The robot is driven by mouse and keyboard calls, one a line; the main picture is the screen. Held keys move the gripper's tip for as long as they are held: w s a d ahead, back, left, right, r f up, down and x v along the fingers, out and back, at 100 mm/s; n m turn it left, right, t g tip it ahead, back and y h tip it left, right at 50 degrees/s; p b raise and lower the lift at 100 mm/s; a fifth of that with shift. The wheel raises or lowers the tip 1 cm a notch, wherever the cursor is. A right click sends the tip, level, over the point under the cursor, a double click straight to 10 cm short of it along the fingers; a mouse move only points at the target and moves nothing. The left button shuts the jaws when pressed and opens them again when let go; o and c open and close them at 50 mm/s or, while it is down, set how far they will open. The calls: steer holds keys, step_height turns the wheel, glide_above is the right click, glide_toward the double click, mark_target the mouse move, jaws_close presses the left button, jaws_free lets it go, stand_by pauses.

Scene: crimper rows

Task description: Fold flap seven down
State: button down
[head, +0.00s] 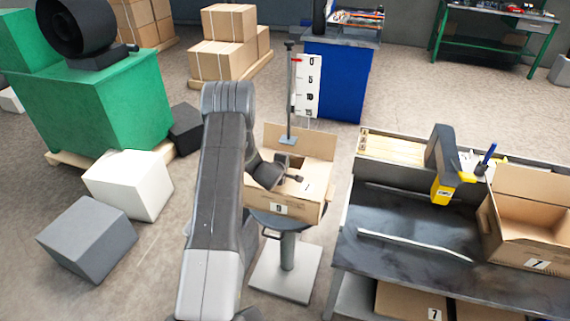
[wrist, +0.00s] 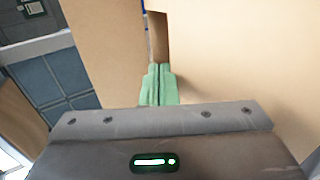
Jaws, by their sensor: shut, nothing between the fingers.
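An open cardboard box (head: 318,208) labelled 9 sits on a grey pedestal stand, with a tall flap (head: 312,142) upright at its back. My gripper (head: 293,178) is at this box, over its front part. In the wrist view its green fingers (wrist: 158,82) are together and empty, close to cardboard panels (wrist: 108,50) on both sides, with a narrow gap ahead. Whether they touch the cardboard I cannot tell. My arm hides the box's left side. Another open box (head: 525,242) with a label reading 7 stands on the dark bench at right, its back flap raised.
The workbench (head: 400,222) holds a yellow and dark tool (head: 441,190) and a pale strip. A post with a number scale (head: 308,85) stands behind the pedestal box. Grey and white blocks (head: 128,182) lie on the floor at left, near a green cabinet (head: 110,105).

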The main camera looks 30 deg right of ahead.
steer(key=shift+w+d+f, duration=0.15)
steer(key=shift+d+f, duration=0.05)
steer(key=shift+f, duration=0.35)
stand_by(0.4)
